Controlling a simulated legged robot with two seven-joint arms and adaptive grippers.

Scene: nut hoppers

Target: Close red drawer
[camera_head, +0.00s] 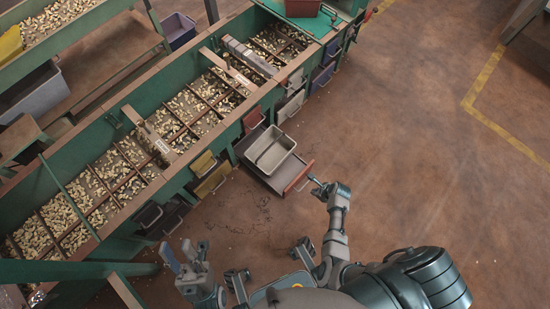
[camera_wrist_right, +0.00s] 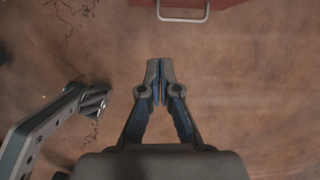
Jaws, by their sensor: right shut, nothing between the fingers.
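The red drawer (camera_head: 298,177) is pulled out from the green hopper bench, its red front and pale handle facing right. A grey metal bin (camera_head: 283,148) sits in it. My right gripper (camera_head: 314,182) is just outside the drawer front, close to the handle. In the right wrist view my right gripper (camera_wrist_right: 160,69) is shut and empty, with bare floor behind it. The red drawer front (camera_wrist_right: 232,5) and handle show at that view's top edge, apart from the fingertips. My left gripper (camera_head: 185,250) is at the lower left, fingers spread, holding nothing visible.
The green bench (camera_head: 113,215) runs diagonally, with compartments of nuts on top. Yellow (camera_head: 212,180), dark, red and grey drawers line its side. A red container (camera_head: 302,8) stands at the far end. The brown floor (camera_head: 420,140) to the right is open.

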